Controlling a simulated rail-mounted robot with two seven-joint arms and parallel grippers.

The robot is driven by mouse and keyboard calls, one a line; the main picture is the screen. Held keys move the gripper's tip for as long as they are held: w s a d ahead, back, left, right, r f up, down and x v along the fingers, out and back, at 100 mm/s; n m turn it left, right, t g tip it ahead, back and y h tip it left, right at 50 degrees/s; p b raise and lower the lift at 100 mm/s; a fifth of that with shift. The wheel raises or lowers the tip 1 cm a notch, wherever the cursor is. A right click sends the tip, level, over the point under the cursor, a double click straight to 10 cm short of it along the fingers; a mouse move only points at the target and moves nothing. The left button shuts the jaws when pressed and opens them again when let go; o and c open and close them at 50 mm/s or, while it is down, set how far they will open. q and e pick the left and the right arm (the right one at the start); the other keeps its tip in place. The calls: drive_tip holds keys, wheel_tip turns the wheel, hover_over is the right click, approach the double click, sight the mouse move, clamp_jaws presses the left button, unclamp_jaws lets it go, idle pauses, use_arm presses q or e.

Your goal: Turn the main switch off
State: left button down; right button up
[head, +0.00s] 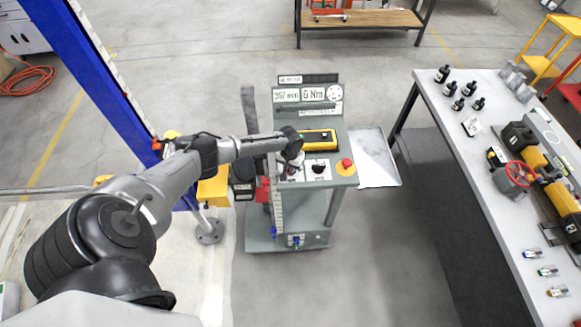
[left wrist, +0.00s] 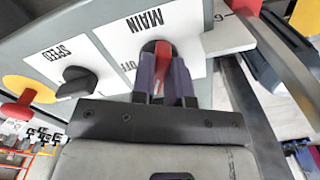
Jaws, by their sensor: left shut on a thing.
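The main switch (left wrist: 163,52) has a red handle on a white plate marked MAIN, seen upside down in the left wrist view. An OFF label (left wrist: 125,67) is beside the handle, partly covered. My left gripper (left wrist: 165,80) is shut on the red handle, one dark purple finger on each side. In the head view my left gripper (head: 292,165) is at the near left of the grey cart's sloped panel (head: 337,182) and mostly hides the switch. I cannot tell which setting the handle points to. My right gripper is not in view.
A black SPEED knob (left wrist: 76,82) and a red stop button on yellow (head: 346,163) are beside the switch. A yellow device (head: 318,139) lies behind them. A side tray (head: 376,160) sticks out right. A bench (head: 480,150) stands farther right; a blue post (head: 85,75) is left.

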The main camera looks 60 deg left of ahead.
use_arm(q)
drive_tip(key=m+b, duration=0.1)
drive_tip(key=m, duration=0.5)
drive_tip(key=shift+a, duration=0.15)
drive_tip(key=m, duration=0.4)
drive_tip(key=shift+a+b, duration=0.1)
drive_tip(key=shift+b, duration=0.25)
drive_tip(key=shift+m, duration=1.3)
drive_tip(key=c, duration=1.1)
unclamp_jaws()
